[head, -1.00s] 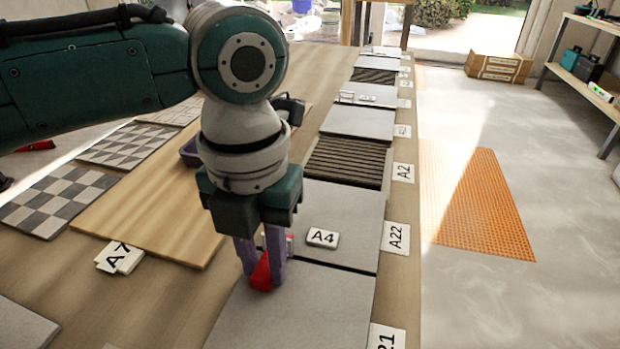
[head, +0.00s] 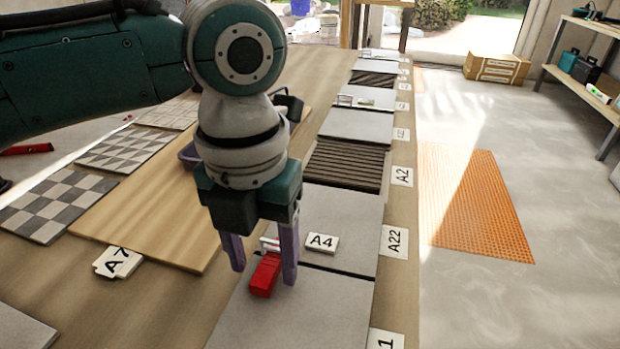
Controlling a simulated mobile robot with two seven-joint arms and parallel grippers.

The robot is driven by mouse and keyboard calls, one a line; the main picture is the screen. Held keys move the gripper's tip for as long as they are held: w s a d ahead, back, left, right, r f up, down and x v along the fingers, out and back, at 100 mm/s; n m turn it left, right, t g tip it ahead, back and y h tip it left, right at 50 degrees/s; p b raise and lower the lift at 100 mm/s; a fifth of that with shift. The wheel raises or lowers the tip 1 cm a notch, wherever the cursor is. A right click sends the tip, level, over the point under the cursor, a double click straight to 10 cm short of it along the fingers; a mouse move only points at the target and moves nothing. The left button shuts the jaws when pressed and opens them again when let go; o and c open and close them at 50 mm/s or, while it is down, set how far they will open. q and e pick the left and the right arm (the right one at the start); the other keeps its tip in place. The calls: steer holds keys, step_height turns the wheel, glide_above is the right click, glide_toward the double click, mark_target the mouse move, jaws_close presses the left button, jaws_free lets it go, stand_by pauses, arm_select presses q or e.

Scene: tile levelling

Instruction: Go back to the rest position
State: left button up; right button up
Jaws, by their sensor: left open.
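My left gripper (head: 262,262) is open, its two purple fingers pointing down above the near grey tiles. A red wedge (head: 265,275) lies between and below the fingers, at the joint between two grey tiles (head: 330,305). A pale clip shows at the wedge's far end, partly hidden by the gripper. The fingers appear apart from the wedge, though the right finger overlaps its edge in the picture. My right gripper is not in view.
A white A4 label (head: 321,243) lies on the tile right of the gripper. Checkered tiles (head: 55,205) lie left. An orange mat (head: 470,205) is on the floor at right.

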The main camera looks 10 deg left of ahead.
arm_select(q)
step_height(320, 180, up, 9)
steer(key=p, duration=0.2)
steer(key=s+d+r+n+t+h+p, duration=0.2)
steer(key=s+d+r+n+h+p, duration=0.35)
steer(key=n+p, duration=0.85)
steer(key=s+a+r+n+t+y+p, duration=0.2)
steer(key=s+a+r+n+y+p, duration=0.65)
steer(key=n, duration=1.25)
steer(key=s+a+r+h+p, duration=0.1)
steer(key=a+r+p, duration=0.1)
steer(key=r+p, duration=1.6)
steer(key=s+a+r+h+p, duration=0.2)
steer(key=r+p, duration=1.7)
steer(key=r, duration=0.2)
steer(key=shift+r+m, duration=0.15)
steer(key=shift+m, duration=0.15)
